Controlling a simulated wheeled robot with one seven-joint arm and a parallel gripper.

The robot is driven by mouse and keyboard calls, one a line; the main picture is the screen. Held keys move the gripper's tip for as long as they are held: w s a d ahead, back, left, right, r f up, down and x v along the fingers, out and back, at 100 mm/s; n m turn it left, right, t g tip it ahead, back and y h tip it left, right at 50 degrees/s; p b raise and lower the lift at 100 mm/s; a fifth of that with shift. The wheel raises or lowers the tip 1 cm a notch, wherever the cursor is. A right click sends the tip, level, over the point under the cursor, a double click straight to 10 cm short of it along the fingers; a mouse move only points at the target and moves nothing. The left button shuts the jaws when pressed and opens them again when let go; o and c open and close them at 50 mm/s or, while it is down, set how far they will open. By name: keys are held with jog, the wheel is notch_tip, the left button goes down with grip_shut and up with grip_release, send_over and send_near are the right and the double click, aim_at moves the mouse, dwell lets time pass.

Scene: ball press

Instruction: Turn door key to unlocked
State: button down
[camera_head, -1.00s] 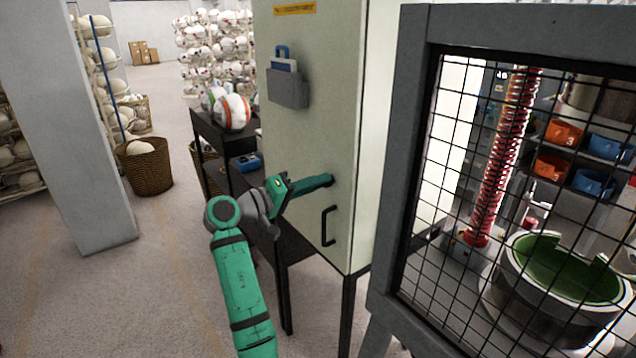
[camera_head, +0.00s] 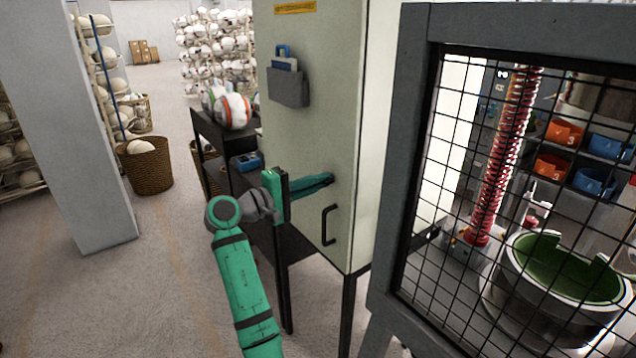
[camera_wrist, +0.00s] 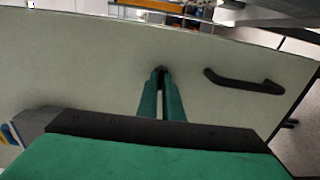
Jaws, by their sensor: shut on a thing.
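The pale cabinet door (camera_head: 305,135) stands upright and looks shut, with a black handle (camera_head: 329,225) low on its right side. My green gripper (camera_head: 329,179) reaches the door from the left, fingertips at the door face just above the handle. In the wrist view, my gripper's fingers (camera_wrist: 161,78) come together on a small dark thing at the door, which I take for the door key (camera_wrist: 160,70). The key is mostly hidden by the fingertips, and its angle cannot be told. The handle (camera_wrist: 245,83) lies right of the fingers there, not touched.
A grey pocket (camera_head: 289,88) hangs on the upper door. A dark shelf (camera_head: 222,140) with balls stands left of the cabinet. A mesh-fronted machine frame (camera_head: 415,150) stands close on the right. The floor at the left (camera_head: 150,270) is clear.

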dwell(0.3)
jog(key=c, duration=1.9)
grip_release()
jog(key=v, duration=1.1)
jog(key=shift+w, duration=0.1)
